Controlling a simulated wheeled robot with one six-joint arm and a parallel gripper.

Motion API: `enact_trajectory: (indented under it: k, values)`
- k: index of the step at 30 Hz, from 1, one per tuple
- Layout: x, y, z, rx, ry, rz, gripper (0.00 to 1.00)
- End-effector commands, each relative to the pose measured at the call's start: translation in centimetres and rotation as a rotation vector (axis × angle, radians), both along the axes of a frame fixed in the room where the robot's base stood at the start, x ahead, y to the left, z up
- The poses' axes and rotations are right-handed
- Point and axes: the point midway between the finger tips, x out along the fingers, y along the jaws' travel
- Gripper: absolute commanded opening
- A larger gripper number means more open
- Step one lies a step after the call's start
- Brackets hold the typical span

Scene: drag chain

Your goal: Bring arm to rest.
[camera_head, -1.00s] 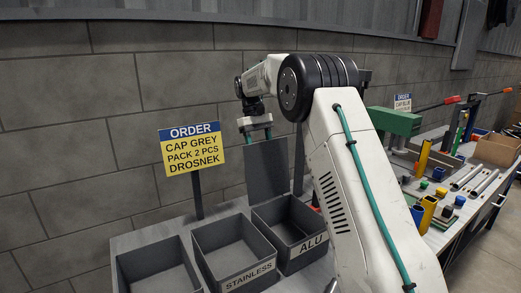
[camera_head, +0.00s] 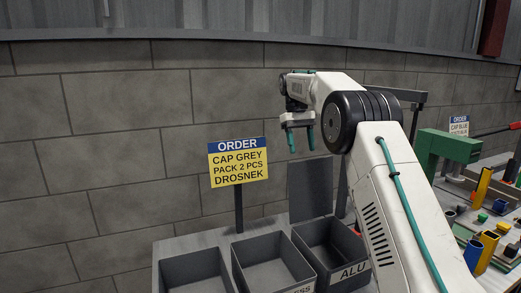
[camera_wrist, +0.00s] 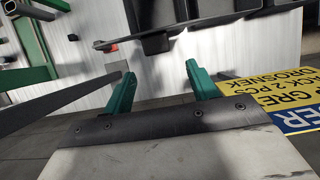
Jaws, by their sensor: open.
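My gripper (camera_head: 301,138) hangs from my raised arm in the head view, its two green fingers pointing down and apart. It is open and empty, above the bins and to the right of the order sign. In the wrist view my gripper (camera_wrist: 161,88) shows both green fingers spread with nothing between them. My white arm rises from the lower right and bends at a black joint.
An order sign (camera_head: 238,163) reading "CAP GREY PACK 2 PCS DROSNEK" stands behind grey bins (camera_head: 272,262), one marked ALU. A green press (camera_head: 447,149) and a cluttered bench with yellow tubes (camera_head: 488,248) lie at right. A block wall (camera_head: 110,105) runs behind.

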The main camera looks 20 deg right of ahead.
Motion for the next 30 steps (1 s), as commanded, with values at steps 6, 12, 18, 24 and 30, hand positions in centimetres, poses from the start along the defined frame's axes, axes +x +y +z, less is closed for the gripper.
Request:
enact_trajectory:
  k: [6, 12, 18, 24, 30]
  values:
    - [-1.0, 0.5, 1.2, -0.002, -0.015, 0.000, 0.58]
    - [-5.5, 2.5, 4.7, -0.009, -0.076, -0.002, 0.58]
    - [-11.7, 4.7, 7.4, -0.015, -0.148, -0.007, 0.58]
    - [-18.7, 6.7, 8.3, -0.017, -0.218, -0.015, 0.58]
    - [-26.1, 8.5, 7.6, -0.015, -0.288, -0.025, 0.58]
